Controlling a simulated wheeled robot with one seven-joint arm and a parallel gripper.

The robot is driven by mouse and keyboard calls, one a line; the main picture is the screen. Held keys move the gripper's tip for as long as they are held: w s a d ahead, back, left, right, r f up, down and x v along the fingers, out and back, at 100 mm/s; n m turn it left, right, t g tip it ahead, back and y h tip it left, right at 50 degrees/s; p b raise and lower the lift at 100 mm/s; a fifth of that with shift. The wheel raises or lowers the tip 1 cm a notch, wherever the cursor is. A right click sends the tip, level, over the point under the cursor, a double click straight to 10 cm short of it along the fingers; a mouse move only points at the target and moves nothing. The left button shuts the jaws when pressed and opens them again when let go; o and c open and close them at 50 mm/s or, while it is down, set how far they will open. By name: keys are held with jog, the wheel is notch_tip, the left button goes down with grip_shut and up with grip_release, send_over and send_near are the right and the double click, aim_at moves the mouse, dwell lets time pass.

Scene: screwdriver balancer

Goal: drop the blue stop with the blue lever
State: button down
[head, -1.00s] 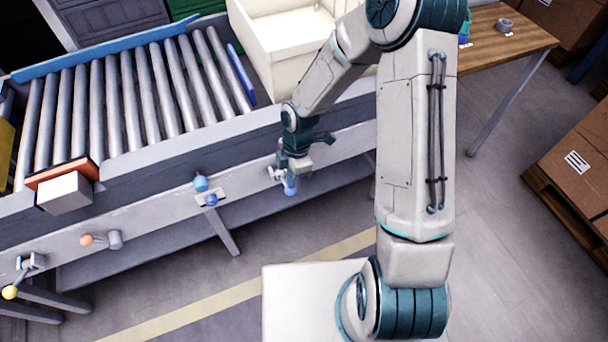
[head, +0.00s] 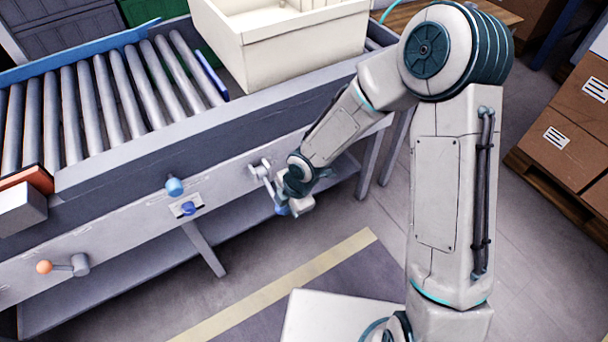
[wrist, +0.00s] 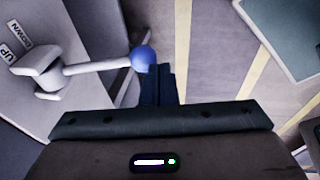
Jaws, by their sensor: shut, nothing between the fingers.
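The blue lever (wrist: 95,66) is in the wrist view, a pale arm with a blue ball (wrist: 143,57) at its end. Its pivot is by UP and DOWN labels (wrist: 15,42). In the head view the lever's pivot (head: 260,169) is on the conveyor's front panel, and its arm slants down and right. My gripper (wrist: 161,71) is shut and empty, its fingertips right beside the ball; I cannot tell whether they touch it. In the head view the gripper partly hides the ball. The blue stop (head: 210,73) shows as a blue bar at the right end of the rollers.
A cream bin (head: 300,40) stands on the conveyor beyond the blue stop. On the front panel are a blue knob (head: 174,187), a blue switch (head: 188,208) and an orange-tipped lever (head: 60,266). Boxes (head: 565,125) stand at right.

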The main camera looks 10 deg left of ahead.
notch_tip(320, 180, down, 6)
jog(key=w+b, duration=0.1)
jog(key=b, duration=0.2)
jog(key=shift+f+b, duration=0.2)
jog(key=shift+b, duration=0.15)
dwell(0.4)
jog(key=s+d+r+p, duration=0.4)
jog(key=s+d+r, duration=0.3)
jog(key=d, duration=0.2)
jog(key=shift+d+p, duration=0.3)
jog(key=shift+d, duration=0.1)
